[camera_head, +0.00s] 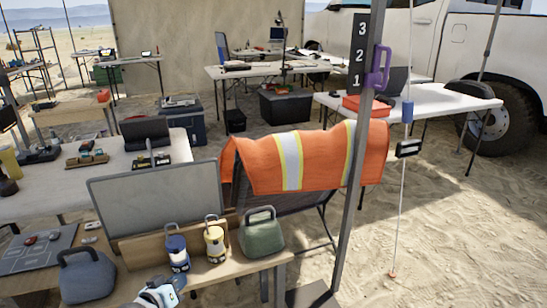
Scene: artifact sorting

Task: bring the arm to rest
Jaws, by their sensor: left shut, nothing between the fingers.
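My left gripper (163,291) shows at the bottom edge, white and dark with a bluish part. It is shut and empty, low in front of the wooden table (240,264). Just beyond it stand a blue and white canister (177,255) and a yellow and white canister (215,245), both upright with loop handles. The gripper looks apart from them, though the exact gap is hard to tell. Most of the left arm is out of the picture. My right gripper is not in view.
A green handled case (261,234) stands right of the canisters; a blue-grey one (87,277) stands left. A grey panel (158,200) rises behind. An orange vest (300,160) hangs near a metal post (353,190). Sand on the right is mostly clear.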

